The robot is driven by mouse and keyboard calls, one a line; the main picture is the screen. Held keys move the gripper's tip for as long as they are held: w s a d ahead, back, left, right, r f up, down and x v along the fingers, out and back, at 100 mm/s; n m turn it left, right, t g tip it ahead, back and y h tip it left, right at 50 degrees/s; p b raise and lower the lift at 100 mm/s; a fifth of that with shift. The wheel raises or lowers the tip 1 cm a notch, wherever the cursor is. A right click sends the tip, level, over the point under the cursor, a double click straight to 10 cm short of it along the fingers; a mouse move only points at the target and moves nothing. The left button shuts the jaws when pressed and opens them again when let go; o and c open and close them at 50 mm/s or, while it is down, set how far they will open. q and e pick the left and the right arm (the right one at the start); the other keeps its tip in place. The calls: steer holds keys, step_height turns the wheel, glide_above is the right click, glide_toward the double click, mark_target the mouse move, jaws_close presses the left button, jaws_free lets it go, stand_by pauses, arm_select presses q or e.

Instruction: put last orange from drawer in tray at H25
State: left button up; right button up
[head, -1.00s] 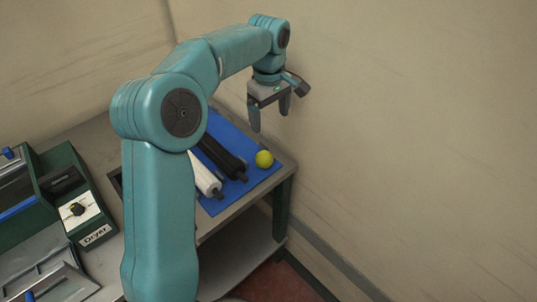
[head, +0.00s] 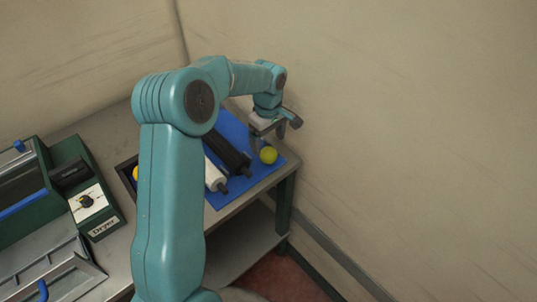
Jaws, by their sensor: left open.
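A yellow-green round fruit (head: 268,155) lies on a blue mat (head: 226,196) near the right end of the table. My left gripper (head: 265,139) is open and empty, pointing down just above and behind this fruit. I cannot tell whether a finger touches it. A sliver of an orange-yellow thing (head: 135,173) shows at a dark-edged tray or drawer (head: 123,168), mostly hidden behind my left arm. My right gripper is not in view. No label reading H25 is visible.
A black roller (head: 228,154) and a white roller (head: 214,178) lie on the mat left of the fruit. A green machine with a knob and a "Dryer" label (head: 103,226) stands at the left. The wall is close behind and right of the table.

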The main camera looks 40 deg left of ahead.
mark_target(269, 149)
arm_select(q)
step_height(269, 149, down, 5)
steer(key=shift+p, duration=0.45)
steer(key=c, duration=1.2)
steer(key=shift+c, duration=0.3)
steer(key=shift+r, duration=0.15)
